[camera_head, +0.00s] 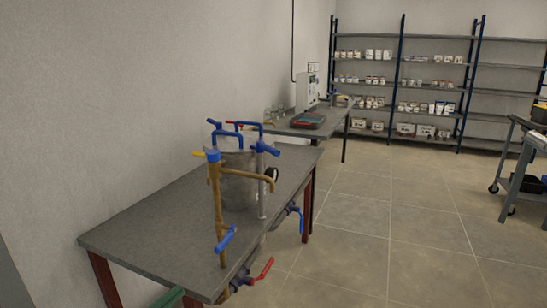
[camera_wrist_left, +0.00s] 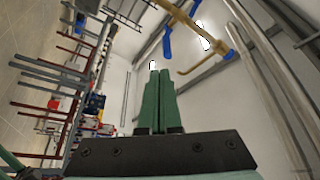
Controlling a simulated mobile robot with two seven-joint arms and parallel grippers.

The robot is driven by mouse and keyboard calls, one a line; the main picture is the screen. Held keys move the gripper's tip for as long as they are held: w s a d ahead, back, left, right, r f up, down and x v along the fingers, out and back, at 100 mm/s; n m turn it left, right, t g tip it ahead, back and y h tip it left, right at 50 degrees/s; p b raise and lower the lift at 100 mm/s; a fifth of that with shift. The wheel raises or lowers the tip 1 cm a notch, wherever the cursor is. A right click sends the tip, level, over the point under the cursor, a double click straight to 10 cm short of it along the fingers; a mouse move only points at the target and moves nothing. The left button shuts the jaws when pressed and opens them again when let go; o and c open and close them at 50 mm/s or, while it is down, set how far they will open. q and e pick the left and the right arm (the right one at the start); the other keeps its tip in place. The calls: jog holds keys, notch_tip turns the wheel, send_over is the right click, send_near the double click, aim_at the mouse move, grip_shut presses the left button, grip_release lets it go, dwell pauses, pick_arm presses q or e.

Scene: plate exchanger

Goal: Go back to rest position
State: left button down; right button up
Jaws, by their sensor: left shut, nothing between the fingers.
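My left gripper (camera_wrist_left: 159,74) shows in the left wrist view with its two green fingers pressed together and nothing between them. A brass pipe with blue handles (camera_wrist_left: 183,18) also shows at the top of the left wrist view, apart from the fingers. My right gripper is in neither view.
The grey table (camera_head: 150,215) stands along the left wall. A second table (camera_head: 290,127) with equipment is behind it. Blue shelving (camera_head: 402,75) lines the back wall, and a cart (camera_head: 515,165) is at the right. The tiled floor between is clear.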

pick_arm(q)
jog(key=s+d+f+n+y, duration=0.2)
jog(key=s+f+n+y, duration=0.3)
jog(key=f+n, duration=0.15)
jog(key=s+d+f+n+y, duration=0.3)
jog(key=s+f+n+y, duration=0.25)
jog(key=f, duration=0.25)
jog(key=s+d+f+n+g, duration=0.3)
jog(key=s+f+n+g, duration=0.3)
jog(key=s, duration=0.7)
jog(key=s+a+r+y+p, duration=0.1)
jog(key=a+r+p, duration=0.2)
jog(key=r+p, duration=0.8)
jog(key=p, duration=0.6)
jog(key=shift+r+m, duration=0.15)
jog(key=shift+m, duration=0.25)
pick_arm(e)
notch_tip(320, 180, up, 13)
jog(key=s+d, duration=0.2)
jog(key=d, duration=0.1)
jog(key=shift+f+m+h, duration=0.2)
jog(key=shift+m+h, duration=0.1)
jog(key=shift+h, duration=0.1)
pick_arm(q)
jog(key=shift+s+y, duration=0.1)
jog(key=shift+y, duration=0.15)
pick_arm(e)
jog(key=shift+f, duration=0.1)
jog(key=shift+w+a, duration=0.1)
